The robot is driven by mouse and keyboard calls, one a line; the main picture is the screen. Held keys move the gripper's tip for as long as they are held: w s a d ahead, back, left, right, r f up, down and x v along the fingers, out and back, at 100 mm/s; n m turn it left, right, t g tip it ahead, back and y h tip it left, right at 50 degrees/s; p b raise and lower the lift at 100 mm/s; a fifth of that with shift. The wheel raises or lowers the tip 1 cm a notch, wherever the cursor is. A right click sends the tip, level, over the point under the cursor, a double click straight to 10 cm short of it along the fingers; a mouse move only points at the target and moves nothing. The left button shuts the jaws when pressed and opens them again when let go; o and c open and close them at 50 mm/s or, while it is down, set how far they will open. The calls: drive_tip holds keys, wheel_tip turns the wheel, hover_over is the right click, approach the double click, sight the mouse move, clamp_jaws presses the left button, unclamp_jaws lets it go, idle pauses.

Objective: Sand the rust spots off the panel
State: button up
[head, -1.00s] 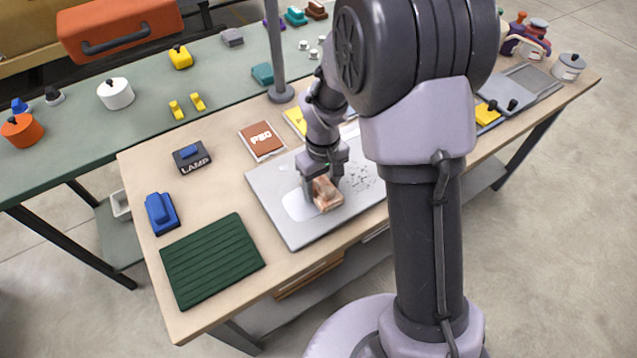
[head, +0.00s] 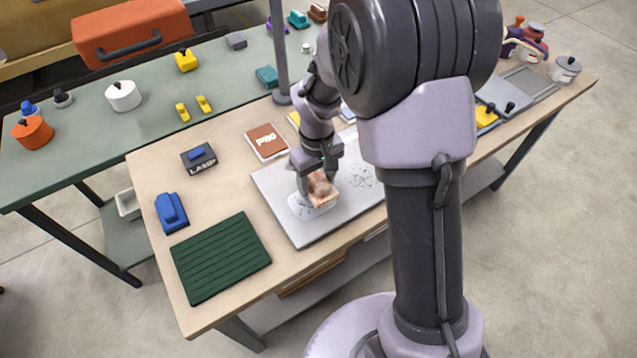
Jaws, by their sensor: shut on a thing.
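The panel (head: 305,236) is a flat grey sheet lying on the wooden workbench. A pale, shiny patch (head: 306,211) with small dark specks shows on its left half. A cluster of dark speckled spots (head: 362,177) lies on the panel to the right of my gripper. My gripper (head: 318,178) points down and is shut on a brownish-orange sanding block (head: 322,193). The block is over the pale patch, low at the panel; I cannot tell whether it touches. My arm hides the panel's right part.
A dark green ribbed mat (head: 220,258), a blue block-like tool (head: 171,212), a box marked LAMP (head: 199,160) and a brown pack (head: 266,141) lie left of the panel. A grey post (head: 279,60) stands behind it.

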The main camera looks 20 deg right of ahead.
drive_tip(key=shift+r+p, duration=1.6)
drive_tip(key=shift+r, duration=0.6)
